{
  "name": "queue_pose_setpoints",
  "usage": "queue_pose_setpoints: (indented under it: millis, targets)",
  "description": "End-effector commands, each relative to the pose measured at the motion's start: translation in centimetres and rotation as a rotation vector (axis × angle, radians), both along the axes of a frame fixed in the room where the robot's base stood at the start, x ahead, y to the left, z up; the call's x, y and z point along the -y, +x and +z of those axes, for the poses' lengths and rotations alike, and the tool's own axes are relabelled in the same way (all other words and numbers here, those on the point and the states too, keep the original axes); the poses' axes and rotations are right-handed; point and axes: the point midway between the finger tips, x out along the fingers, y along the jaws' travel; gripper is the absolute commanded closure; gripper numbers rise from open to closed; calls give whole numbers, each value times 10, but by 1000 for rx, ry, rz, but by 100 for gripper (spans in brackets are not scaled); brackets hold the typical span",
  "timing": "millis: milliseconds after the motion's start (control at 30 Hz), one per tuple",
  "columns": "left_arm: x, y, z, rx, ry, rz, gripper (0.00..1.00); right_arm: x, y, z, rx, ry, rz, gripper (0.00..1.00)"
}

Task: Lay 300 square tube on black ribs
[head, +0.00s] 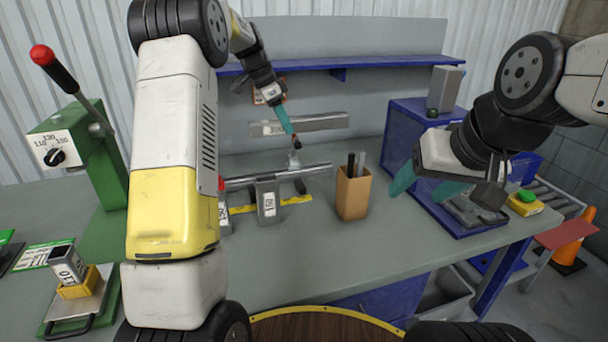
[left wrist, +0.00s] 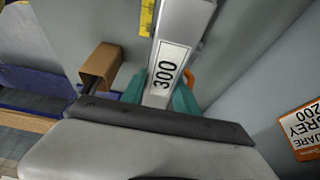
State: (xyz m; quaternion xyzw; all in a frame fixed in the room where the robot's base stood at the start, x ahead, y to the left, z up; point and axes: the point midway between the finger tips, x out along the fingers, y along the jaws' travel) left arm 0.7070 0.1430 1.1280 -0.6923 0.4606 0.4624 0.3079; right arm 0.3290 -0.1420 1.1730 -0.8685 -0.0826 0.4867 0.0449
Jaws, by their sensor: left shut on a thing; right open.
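The 300 square tube (left wrist: 185,20) is a silver bar with a white "300" label in the left wrist view. My left gripper (left wrist: 160,98) is shut on it, with teal fingers on both sides. In the head view my left gripper (head: 291,128) is at the back of the table, and the silver tube (head: 325,122) lies level across its fingertips, above the tabletop. Below it, dark ribs (head: 300,186) stand by a yellow strip (head: 296,200), partly hidden by a long grey bar (head: 305,171). My right gripper (head: 425,188) is open and empty over the right side.
A labelled grey block (head: 267,200) stands in front of the bar. A brown box (head: 353,193) with upright pieces stands to its right. A green press (head: 95,165) is at left, blue cabinet (head: 405,125) at right. The front middle of the table is clear.

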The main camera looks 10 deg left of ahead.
Motion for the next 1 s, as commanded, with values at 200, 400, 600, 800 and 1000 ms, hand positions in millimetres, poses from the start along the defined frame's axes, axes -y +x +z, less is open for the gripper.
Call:
queue_pose_setpoints:
  millis: [200,400,600,800,1000]
  targets:
    - [0,-1,-19,0,0,-1,100,0,0,0,0,0,0,38]
    - [0,-2,-67,-5,0,0,100,0,0,0,0,0,0,38]
    - [0,-1,-117,-2,0,1,100,0,0,0,0,0,0,38]
    - [0,0,-143,1,-1,0,100,0,0,0,0,0,0,38]
    - [0,-1,-158,-1,1,0,100,0,0,0,0,0,0,38]
